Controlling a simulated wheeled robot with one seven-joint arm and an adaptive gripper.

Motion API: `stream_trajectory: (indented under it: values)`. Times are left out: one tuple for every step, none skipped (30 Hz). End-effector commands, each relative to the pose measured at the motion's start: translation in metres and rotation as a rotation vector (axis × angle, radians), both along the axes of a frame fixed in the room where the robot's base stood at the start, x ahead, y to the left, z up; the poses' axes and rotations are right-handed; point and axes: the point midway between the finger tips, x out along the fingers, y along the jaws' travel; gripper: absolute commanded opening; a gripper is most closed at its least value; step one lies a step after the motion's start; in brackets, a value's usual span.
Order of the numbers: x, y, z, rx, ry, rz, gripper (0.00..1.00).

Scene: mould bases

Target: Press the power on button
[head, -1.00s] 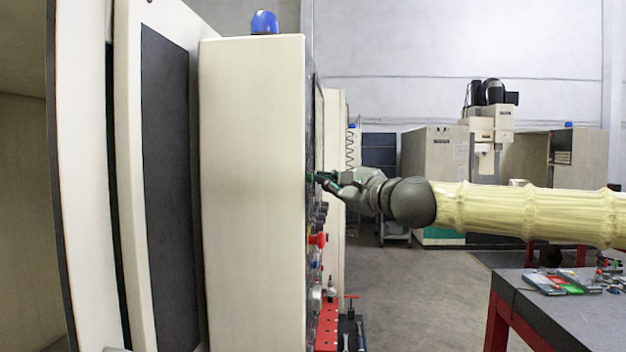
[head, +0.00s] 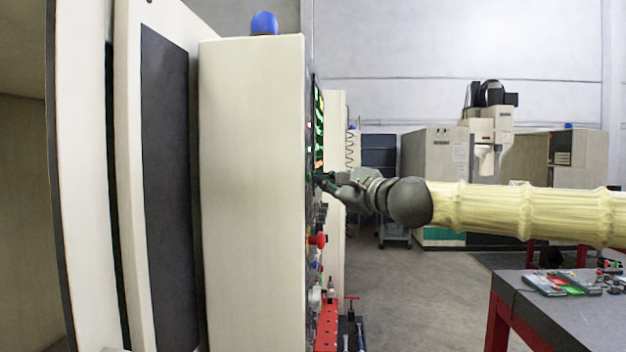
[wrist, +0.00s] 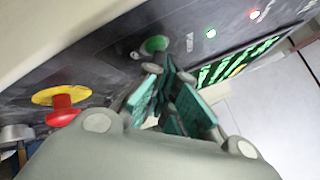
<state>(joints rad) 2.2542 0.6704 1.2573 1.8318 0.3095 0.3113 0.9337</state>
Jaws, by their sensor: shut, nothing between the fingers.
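A round green button (wrist: 154,45), which appears to be the power on button, sits on the dark control panel (wrist: 100,62) in the wrist view. My gripper (wrist: 166,72) is shut and empty, its green fingertips right at the lower edge of the button. I cannot tell whether they touch it. In the head view my gripper (head: 318,178) reaches the panel face of the cream cabinet (head: 252,190) from the right, and the button is hidden there. The panel's screen (head: 319,125) is lit with green marks, and the lit screen (wrist: 238,62) also shows in the wrist view.
A red mushroom button on a yellow disc (wrist: 62,97) is left of my fingers in the wrist view. Small lights (wrist: 211,33) glow on the panel. A dark-topped table (head: 520,290) with parts stands at lower right. The floor (head: 430,300) between is clear.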

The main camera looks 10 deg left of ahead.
Motion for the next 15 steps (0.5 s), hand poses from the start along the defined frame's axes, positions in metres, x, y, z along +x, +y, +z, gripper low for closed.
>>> stream_trajectory:
  values:
    - [0.000,-0.001,0.000,0.000,-0.001,0.001,0.00]
    - [0.000,-0.002,0.000,0.000,-0.001,0.001,0.00]
    - [0.000,-0.003,0.000,0.000,-0.001,0.001,0.00]
    - [0.000,-0.004,0.000,0.000,-0.001,0.001,0.00]
    - [0.000,-0.006,0.000,0.000,-0.001,0.001,0.00]
    - [0.000,-0.007,0.000,0.001,-0.001,-0.001,0.00]
    - [0.000,-0.009,0.000,0.001,-0.001,-0.001,0.00]
    - [0.000,-0.011,0.000,0.001,-0.001,-0.001,0.00]
    - [0.000,-0.012,0.000,0.001,-0.001,-0.001,0.00]
    - [0.000,-0.014,0.000,0.001,-0.001,-0.001,0.00]
    - [0.000,-0.014,0.000,0.001,-0.001,-0.001,0.00]
    - [-0.001,-0.015,0.000,0.001,-0.001,-0.001,0.00]
    - [0.000,-0.016,0.000,0.000,0.000,0.000,0.00]
    - [-0.001,-0.016,0.000,0.000,0.000,0.000,0.00]
    - [-0.001,-0.016,0.000,0.000,0.000,0.000,0.00]
